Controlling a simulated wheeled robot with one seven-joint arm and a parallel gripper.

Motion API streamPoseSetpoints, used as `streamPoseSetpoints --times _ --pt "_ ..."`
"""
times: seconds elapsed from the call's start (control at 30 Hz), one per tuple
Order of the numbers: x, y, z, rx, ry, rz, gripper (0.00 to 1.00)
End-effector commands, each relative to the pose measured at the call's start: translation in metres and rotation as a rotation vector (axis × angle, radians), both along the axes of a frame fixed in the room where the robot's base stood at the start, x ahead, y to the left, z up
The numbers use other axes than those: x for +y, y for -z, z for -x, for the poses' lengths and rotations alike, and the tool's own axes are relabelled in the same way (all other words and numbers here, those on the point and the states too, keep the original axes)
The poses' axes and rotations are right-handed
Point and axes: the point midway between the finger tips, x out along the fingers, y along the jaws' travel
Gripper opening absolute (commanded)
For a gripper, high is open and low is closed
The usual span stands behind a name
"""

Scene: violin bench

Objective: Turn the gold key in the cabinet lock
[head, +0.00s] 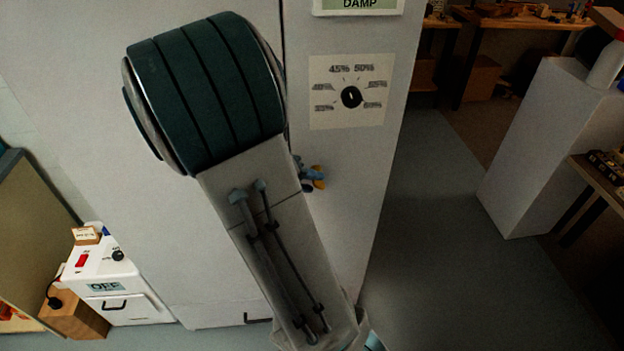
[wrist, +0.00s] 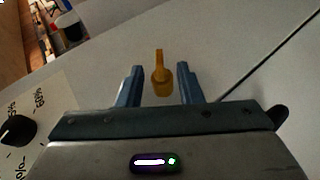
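The gold key (wrist: 161,82) shows in the wrist view between the two blue fingers of my gripper (wrist: 160,67), with a gap on each side. The gripper is open and neither finger appears to touch the key. In the head view a small gold part of the key (head: 319,183) shows beside the blue fingertips (head: 307,176), just right of my arm. The key stands at the pale grey cabinet front (head: 368,205). The lock itself is not clearly visible, and my arm covers much of the cabinet.
A black humidity dial (head: 351,97) on a cream plate is above the key; it also shows in the wrist view (wrist: 18,130). A white box marked OFF (head: 110,288) stands at lower left. A grey pedestal (head: 548,150) is at right, with open floor (head: 435,240) between.

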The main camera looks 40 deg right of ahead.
Motion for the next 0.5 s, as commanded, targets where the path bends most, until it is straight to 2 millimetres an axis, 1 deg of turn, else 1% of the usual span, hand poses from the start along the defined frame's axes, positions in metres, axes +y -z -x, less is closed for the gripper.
streamPoseSetpoints --times 0.13,0.4,0.43,0.47,0.5 --pt "-0.0066 0.0044 0.0012 0.001 0.002 -0.001 0.33" --pt "-0.0076 0.0052 0.0011 0.0 0.001 -0.001 0.33" --pt "-0.0074 0.0052 0.0011 0.0 0.001 -0.001 0.27" --pt "-0.0075 0.0051 0.001 0.0 0.001 -0.001 0.19" --pt "-0.0074 0.0051 0.0011 0.0 0.001 -0.001 0.08"
